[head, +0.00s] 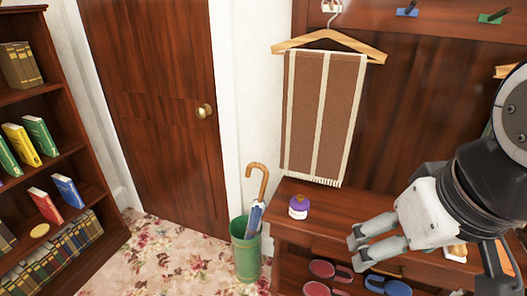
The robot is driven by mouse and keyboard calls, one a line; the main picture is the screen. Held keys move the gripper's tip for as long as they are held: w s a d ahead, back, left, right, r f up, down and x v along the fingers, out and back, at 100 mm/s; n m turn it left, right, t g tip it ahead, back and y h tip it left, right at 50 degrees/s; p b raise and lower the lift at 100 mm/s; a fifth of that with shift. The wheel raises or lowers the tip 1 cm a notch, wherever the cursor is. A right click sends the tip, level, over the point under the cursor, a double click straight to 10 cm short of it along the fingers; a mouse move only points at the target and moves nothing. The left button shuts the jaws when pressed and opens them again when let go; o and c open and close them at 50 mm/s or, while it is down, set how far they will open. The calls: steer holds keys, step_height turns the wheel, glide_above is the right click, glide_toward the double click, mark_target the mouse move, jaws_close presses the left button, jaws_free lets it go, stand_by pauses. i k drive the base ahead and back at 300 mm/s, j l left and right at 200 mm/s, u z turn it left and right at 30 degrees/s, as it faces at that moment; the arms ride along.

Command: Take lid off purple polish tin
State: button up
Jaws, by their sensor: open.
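A small purple container (299,207) with a pale label stands upright on the left end of the wooden bench top (283,190). It looks like the polish tin. Its top is purple, and I cannot make out a separate lid edge at this size. My gripper (356,246) is open and empty, to the right of the container and lower in the picture. Its two grey fingers point left, and a gap separates them from the container.
A scarf (322,115) hangs on a wooden hanger (330,38) behind the bench. A green umbrella stand (247,250) is left of it. Shoes (330,270) lie on the shelf below. Orange-and-white items (457,251) sit at right, partly hidden by my arm. A bookshelf (62,130) stands far left.

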mark_target(299, 203)
steer(key=i+j+z, duration=0.15)
steer(key=j, duration=0.15)
steer(key=i+j+z, duration=0.2)
steer(key=j, duration=0.15)
steer(key=i+j+z, duration=0.15)
steer(key=j, duration=0.2)
steer(key=j+z, duration=0.15)
steer(key=j, duration=0.25)
steer(key=i+j+z, duration=0.2)
steer(key=j, duration=0.2)
steer(key=k, duration=0.05)
